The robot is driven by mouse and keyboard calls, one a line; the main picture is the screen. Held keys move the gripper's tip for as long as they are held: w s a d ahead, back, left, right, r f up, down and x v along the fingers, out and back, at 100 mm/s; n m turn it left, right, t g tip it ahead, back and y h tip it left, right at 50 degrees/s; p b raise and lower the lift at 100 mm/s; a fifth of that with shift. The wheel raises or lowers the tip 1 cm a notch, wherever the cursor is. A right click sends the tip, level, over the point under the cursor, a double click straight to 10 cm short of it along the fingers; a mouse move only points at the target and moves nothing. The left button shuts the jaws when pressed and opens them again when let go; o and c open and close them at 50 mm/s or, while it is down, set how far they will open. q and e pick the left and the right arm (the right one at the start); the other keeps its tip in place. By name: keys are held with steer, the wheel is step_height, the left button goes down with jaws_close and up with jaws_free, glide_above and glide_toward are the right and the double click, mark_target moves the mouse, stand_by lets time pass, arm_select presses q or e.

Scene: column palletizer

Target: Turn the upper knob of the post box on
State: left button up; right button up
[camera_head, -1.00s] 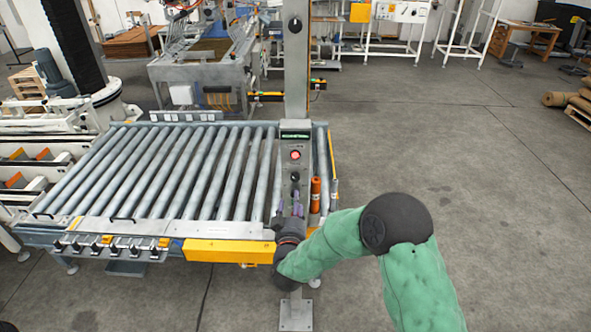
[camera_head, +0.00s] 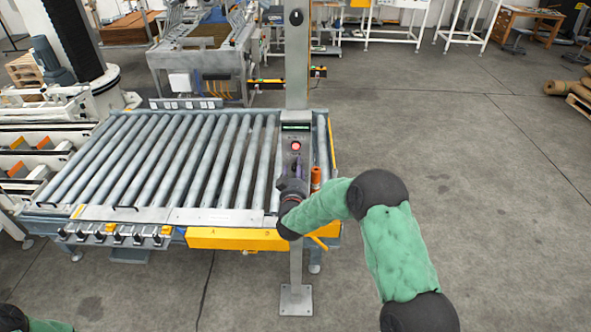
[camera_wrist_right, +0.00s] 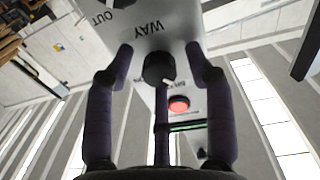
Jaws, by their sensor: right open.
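The grey post box (camera_head: 296,133) stands on a post at the front right of the roller conveyor, with a red button (camera_head: 296,146) and a green display (camera_head: 296,127). My right gripper (camera_head: 293,172) is in front of the box, just below the button, and hides its knobs in the head view. In the right wrist view, upside down, the black upper knob (camera_wrist_right: 158,68) lies between the spread purple fingers of my right gripper (camera_wrist_right: 160,62); contact cannot be told. Part of another dark knob (camera_wrist_right: 88,3) shows near "OUT". My left gripper is not in view.
The roller conveyor (camera_head: 165,165) fills the left, with a yellow front panel (camera_head: 235,239). An orange cylinder (camera_head: 315,178) stands just right of my right gripper.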

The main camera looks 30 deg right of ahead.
jaws_close()
steer(key=shift+b, duration=0.65)
steer(key=shift+s+d+r+m+b, duration=0.1)
steer(key=shift+m+b, duration=3.8)
steer(key=shift+b, duration=1.7)
steer(key=shift+r+m+b, duration=0.1)
steer(key=shift+m+b, duration=3.8)
steer(key=shift+b, duration=1.7)
